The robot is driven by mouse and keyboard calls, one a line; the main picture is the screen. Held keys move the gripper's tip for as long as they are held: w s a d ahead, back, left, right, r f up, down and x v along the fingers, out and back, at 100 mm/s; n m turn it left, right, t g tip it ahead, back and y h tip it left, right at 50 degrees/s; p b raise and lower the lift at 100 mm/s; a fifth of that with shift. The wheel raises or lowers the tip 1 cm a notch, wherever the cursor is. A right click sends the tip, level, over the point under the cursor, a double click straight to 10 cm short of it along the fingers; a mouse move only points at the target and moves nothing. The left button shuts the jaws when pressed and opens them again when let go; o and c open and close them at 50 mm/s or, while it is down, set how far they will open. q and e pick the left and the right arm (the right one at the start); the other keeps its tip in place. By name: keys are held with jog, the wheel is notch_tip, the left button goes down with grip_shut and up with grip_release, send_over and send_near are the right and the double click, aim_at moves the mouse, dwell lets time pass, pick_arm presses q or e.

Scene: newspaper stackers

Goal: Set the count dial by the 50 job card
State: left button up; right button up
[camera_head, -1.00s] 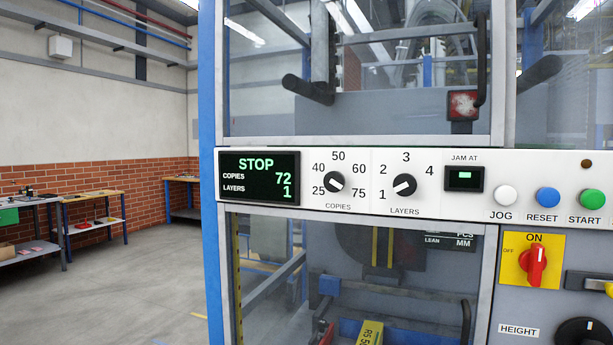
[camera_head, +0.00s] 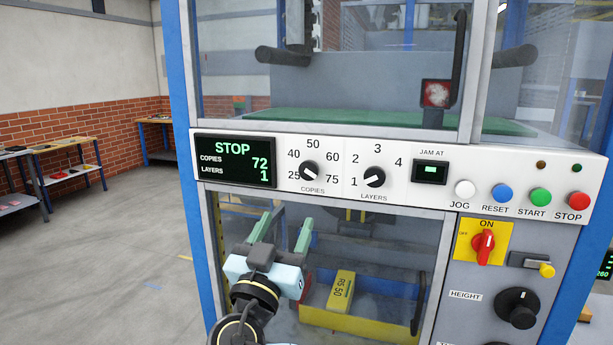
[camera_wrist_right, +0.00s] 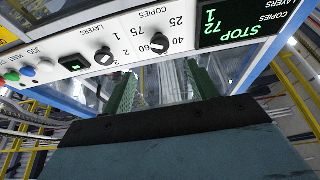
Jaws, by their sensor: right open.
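The count dial, a black COPIES knob (camera_head: 309,170), is on the white panel, with 25, 40, 50, 60 and 75 around it. Its white mark is too small to read surely. The display (camera_head: 235,161) reads STOP, copies 72, layers 1. My right gripper (camera_head: 286,220) is open and empty, its green fingers pointing up just below the panel, apart from the knob. In the right wrist view the knob (camera_wrist_right: 159,43) shows beyond the gap between the fingers (camera_wrist_right: 160,78). No job card is clearly seen. My left gripper is out of view.
The LAYERS knob (camera_head: 374,177) is close to the right. Further right are the JOG button (camera_head: 465,188) and other buttons, and a red ON switch (camera_head: 484,246). Behind the lower glass lies a yellow block (camera_head: 341,290) marked with 50. Open floor is at the left.

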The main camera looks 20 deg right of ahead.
aim_at(308, 174)
jog(key=p+x, duration=0.2)
jog(key=x, duration=0.4)
jog(key=p+x, duration=0.2)
jog(key=x, duration=0.4)
jog(key=shift+w+d+r, duration=0.1)
jog(key=shift+d+r, duration=0.05)
jog(key=shift+r, duration=0.15)
jog(key=shift+w+d+p, duration=0.2)
jog(key=shift+w+p, duration=0.1)
jog(key=shift+p, duration=0.05)
jog(key=c, duration=1)
